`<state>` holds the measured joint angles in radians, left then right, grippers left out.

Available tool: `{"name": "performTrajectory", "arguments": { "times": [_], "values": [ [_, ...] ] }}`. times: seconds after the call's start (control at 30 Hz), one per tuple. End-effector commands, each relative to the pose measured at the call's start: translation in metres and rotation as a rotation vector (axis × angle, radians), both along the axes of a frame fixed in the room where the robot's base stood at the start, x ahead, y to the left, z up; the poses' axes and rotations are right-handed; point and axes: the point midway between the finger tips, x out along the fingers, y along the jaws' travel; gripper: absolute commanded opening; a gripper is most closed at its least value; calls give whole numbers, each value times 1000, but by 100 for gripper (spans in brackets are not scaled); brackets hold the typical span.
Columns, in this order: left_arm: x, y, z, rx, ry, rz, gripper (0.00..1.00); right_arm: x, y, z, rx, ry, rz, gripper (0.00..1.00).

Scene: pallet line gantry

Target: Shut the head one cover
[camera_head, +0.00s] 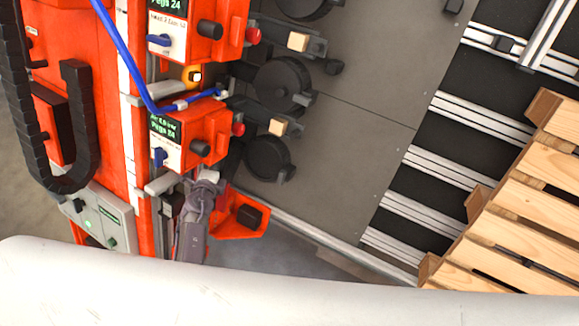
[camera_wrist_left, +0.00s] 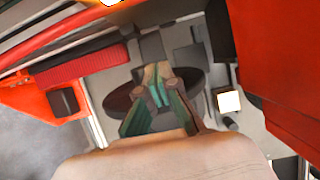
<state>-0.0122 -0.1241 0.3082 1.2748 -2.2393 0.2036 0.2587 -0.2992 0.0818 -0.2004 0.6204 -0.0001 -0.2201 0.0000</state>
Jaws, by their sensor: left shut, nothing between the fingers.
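An orange flap with a black block (camera_head: 241,214), which looks like the open cover, sticks out to the right below the lower orange print head (camera_head: 190,135). In the left wrist view a similar orange flap with a black block (camera_wrist_left: 45,100) is at the left. My left gripper (camera_head: 208,180) is just left of the flap and below the lower head. In the wrist view its fingers (camera_wrist_left: 156,84) are together and empty, in front of a dark round roller (camera_wrist_left: 190,80). I cannot read which head is head one. My right gripper is not in view.
An upper orange head (camera_head: 205,30) sits above the lower one. A blue cable (camera_head: 125,55) loops down between them. Black rollers (camera_head: 282,85) on brackets stand to the right. A wooden pallet (camera_head: 530,210) lies on the conveyor at far right. Grey panel floor lies between.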

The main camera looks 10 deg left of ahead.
Motion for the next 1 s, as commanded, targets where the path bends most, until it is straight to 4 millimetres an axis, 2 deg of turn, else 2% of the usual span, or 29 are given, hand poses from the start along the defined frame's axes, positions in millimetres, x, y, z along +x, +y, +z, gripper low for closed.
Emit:
{"name": "performTrajectory", "arguments": {
  "times": [0.23,0.67,1.0],
  "values": [
    [-5,-10,2,0,0,0,0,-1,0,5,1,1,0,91],
    [-6,-12,1,0,0,0,0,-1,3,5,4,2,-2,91],
    [-10,-27,0,-1,1,1,0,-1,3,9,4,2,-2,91]
  ]
}}
